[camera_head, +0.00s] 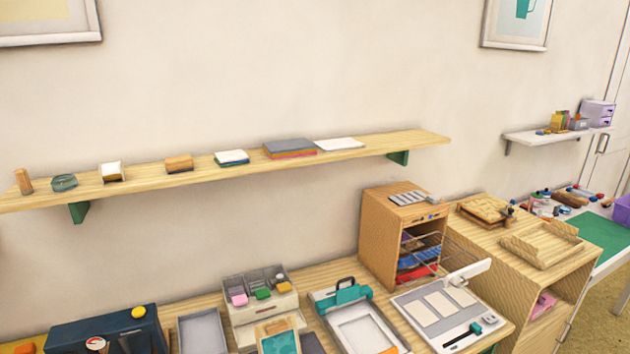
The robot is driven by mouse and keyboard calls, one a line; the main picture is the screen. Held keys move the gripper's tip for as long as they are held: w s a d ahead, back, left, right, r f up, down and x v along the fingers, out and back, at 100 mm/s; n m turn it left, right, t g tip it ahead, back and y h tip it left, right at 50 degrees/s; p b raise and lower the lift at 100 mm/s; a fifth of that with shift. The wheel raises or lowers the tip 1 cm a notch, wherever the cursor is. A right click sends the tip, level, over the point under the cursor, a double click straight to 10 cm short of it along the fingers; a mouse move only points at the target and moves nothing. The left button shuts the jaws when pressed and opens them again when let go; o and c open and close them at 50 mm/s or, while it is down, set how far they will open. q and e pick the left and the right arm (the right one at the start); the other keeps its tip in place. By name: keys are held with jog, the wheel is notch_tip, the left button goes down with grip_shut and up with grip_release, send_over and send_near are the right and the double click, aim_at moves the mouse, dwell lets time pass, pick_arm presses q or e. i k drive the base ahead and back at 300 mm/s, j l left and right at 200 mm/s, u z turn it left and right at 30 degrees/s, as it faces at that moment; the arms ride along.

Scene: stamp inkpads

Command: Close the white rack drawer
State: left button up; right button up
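A small white rack (262,308) stands on the wooden workbench at the lower middle. Its upper level has clear-walled compartments holding pink, green and orange pads. A pale drawer-like front (272,328) shows low on its front side. A framed green pad (279,342) stands in front of it and hides part of it, so I cannot tell how far the drawer is out. Neither of my grippers is in view.
A wooden cabinet (375,238) with wire shelves swung or pulled out stands right of the rack. A teal-clamped press frame (340,294), a white board (440,310), a grey tray (202,332) and a dark box (110,334) crowd the bench. A wall shelf (220,172) runs above.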

aim_at(452, 278)
jog(key=i+l+u, duration=0.25)
jog(key=l, duration=0.55)
jog(key=l+u, duration=0.2)
jog(key=l, duration=0.55)
